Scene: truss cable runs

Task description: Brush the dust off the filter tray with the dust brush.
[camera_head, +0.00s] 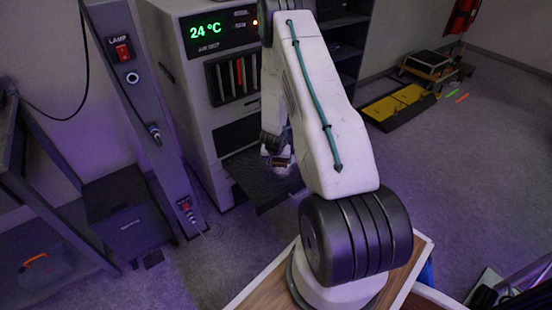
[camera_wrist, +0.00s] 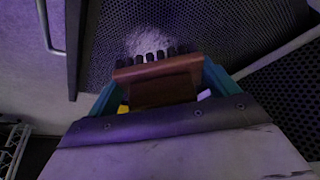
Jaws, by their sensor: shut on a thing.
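The filter tray (camera_wrist: 222,35) is a dark perforated sheet with a raised rim, pulled out low at the front of the grey cabinet; it also shows in the head view (camera_head: 262,180), partly behind my arm. A pale patch of dust (camera_wrist: 148,40) lies on its mesh. My gripper (camera_wrist: 158,92) is shut on the dust brush (camera_wrist: 150,72), which has a brown wooden body and dark bristle tufts. The bristles point at the near edge of the dust. I cannot tell whether they touch the mesh. In the head view the brush (camera_head: 283,161) is small, over the tray.
The grey cabinet (camera_head: 196,100) has a lit temperature display and slotted vents. A slanted post (camera_head: 135,95) with a lamp switch stands to its left, near a dark box (camera_head: 125,215). A yellow platform (camera_head: 397,105) lies on the floor at right. Open floor lies between.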

